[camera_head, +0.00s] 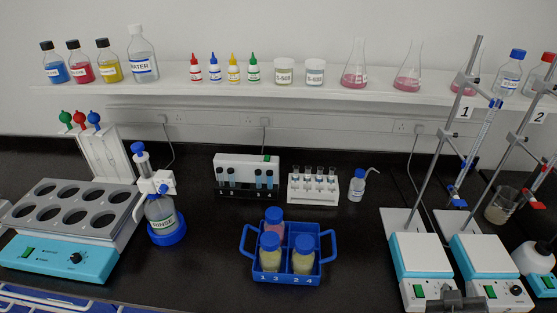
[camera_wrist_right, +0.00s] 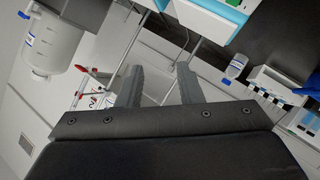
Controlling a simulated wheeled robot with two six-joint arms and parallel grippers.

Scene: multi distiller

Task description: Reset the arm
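My right gripper (camera_head: 463,300) shows as a dark grey shape at the bottom right edge of the head view, in front of the teal-and-white stirrers. In the right wrist view its two fingers (camera_wrist_right: 159,86) are spread apart with nothing between them. Beyond them are stand rods and a pale base, at a distance. My left gripper and left arm are not in the head view.
Near the right gripper are two stirrers (camera_head: 421,258) (camera_head: 484,256) and tall burette stands (camera_head: 446,135). A blue rack (camera_head: 288,278) holds three bottles at centre front. Black bench between rack and stirrers is clear.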

